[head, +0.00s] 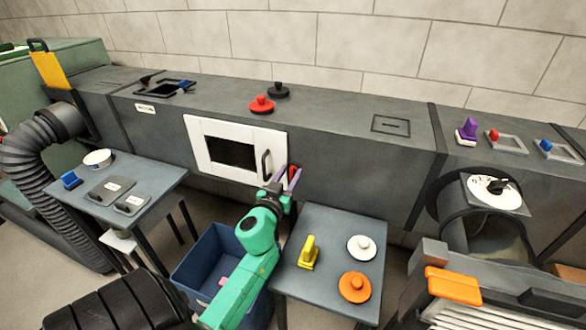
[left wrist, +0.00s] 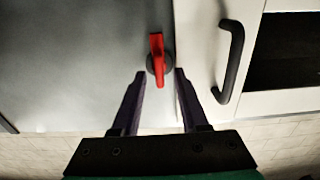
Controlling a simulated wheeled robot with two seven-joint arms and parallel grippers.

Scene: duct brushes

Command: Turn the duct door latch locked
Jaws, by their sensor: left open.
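The white duct door (head: 196,145) with a dark window and a black handle (head: 265,163) sits in the front of the grey duct and looks shut. The red latch (left wrist: 157,58) is on a dark round base beside the door's handle edge. Its lever runs up and down in the left wrist view. In the head view the latch (head: 293,171) is partly hidden by my gripper. My left gripper (head: 287,177) is open in front of it. In the left wrist view its purple fingers (left wrist: 160,74) straddle the latch's lower end, apparently without touching it.
A small table (head: 320,279) beside my left arm holds a yellow brush (head: 308,252), a white knob (head: 361,247) and an orange knob (head: 354,287). A blue bin (head: 192,268) stands below the arm. Red and black knobs (head: 278,90) sit on the duct top.

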